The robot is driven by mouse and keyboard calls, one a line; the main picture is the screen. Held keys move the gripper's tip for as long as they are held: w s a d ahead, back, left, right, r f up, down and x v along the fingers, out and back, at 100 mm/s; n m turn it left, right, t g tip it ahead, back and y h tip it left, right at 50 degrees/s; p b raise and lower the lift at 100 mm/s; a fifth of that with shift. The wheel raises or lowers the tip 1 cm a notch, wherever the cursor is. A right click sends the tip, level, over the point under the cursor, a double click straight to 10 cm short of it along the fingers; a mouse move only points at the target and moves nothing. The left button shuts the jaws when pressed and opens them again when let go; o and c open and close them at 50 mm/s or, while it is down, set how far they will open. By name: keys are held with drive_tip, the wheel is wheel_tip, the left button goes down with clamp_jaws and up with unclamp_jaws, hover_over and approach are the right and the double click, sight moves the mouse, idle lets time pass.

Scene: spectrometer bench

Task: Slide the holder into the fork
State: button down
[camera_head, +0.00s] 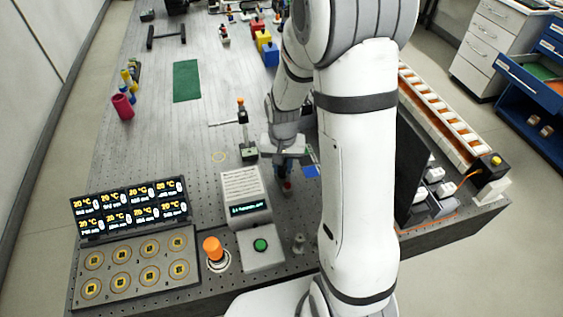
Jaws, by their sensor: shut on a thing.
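My gripper (287,168) hangs near the middle of the bench, pointing down beside my white arm. It is shut on a small dark piece with a reddish spot (287,185), which I take to be the holder. My gripper and arm cover much of the piece, so I cannot tell its exact shape or whether it touches the bench. I cannot make out the fork for certain in this view.
A grey instrument with a lit display (245,197) and a green-button box (261,246) stand close in front of the gripper. A small post with an orange top (242,112) stands behind left. A green mat (186,81) lies farther back. The bench's left middle is mostly clear.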

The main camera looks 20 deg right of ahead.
drive_tip(key=shift+s, duration=0.2)
drive_tip(key=c, duration=1.1)
unclamp_jaws()
drive_tip(key=shift+c, duration=0.2)
wheel_tip(320, 180, up, 8)
drive_tip(key=s+r+n+t, duration=0.3)
drive_tip(key=s+r, duration=0.8)
drive_tip(key=s, duration=0.5)
drive_tip(key=shift+n+b, duration=0.3)
drive_tip(key=shift+b, duration=0.1)
